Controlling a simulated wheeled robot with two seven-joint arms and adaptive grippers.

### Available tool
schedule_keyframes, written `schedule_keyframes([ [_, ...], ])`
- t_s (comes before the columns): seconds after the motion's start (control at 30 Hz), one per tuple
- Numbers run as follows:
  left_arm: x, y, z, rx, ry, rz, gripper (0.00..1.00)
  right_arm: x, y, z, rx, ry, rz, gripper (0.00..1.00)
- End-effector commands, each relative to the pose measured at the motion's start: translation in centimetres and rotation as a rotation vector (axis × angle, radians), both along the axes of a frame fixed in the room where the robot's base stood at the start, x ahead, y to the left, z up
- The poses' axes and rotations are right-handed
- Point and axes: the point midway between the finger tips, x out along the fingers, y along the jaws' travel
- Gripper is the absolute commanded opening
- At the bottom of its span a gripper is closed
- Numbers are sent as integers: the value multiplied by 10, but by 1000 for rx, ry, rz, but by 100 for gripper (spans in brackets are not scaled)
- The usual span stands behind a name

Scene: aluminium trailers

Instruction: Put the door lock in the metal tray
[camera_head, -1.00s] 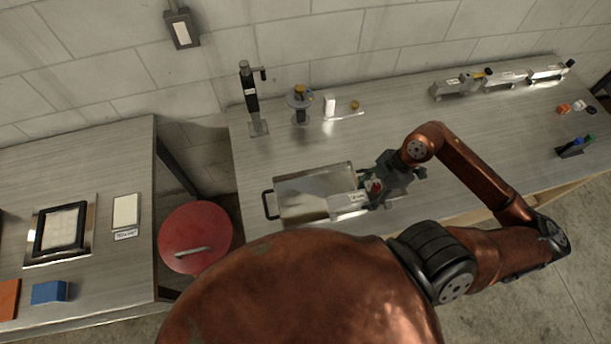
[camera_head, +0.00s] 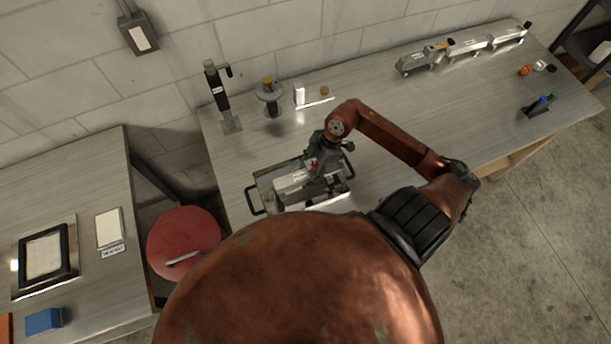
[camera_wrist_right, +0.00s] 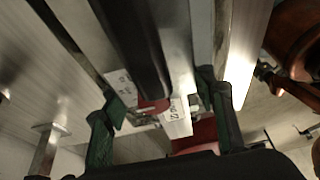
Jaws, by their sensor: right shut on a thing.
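The metal tray (camera_head: 265,192), shallow and silver with black end handles, lies near the front of the workbench in the head view. My right gripper (camera_head: 311,178) is over the tray, shut on the door lock (camera_head: 290,182), a silver block with a white label. In the right wrist view the lock (camera_wrist_right: 176,112) shows between the green fingers of the gripper (camera_wrist_right: 162,118), with a red part beside it. I cannot tell whether the lock touches the tray floor. The gripper and arm hide part of the tray. My left gripper is not in view.
A black stand (camera_head: 218,95) and a spool-like holder (camera_head: 269,98) stand behind the tray. Several silver devices (camera_head: 420,60) line the bench's back right. A pen holder (camera_head: 538,106) stands at the right. A red round stool (camera_head: 184,238) fills the gap between tables.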

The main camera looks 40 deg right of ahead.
Motion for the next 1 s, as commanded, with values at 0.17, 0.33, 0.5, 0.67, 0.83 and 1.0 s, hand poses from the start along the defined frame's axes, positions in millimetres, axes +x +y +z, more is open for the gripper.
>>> schedule_keyframes([
  [0.17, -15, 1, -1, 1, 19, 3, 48, 6, 4, -6, 4, -2, 0, 3],
  [0.33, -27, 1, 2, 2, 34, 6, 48, 10, 6, -25, 4, 2, -3, 3],
  [0.5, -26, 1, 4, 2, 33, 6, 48, 10, 5, -43, 2, -1, -2, 3],
  [0.67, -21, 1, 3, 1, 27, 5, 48, 10, 5, -44, 0, -2, -1, 3],
  [0.83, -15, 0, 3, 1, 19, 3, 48, 10, 5, -46, 1, -1, 0, 3],
  [1.0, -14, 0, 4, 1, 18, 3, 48, 10, 5, -46, -1, 1, -1, 59],
])
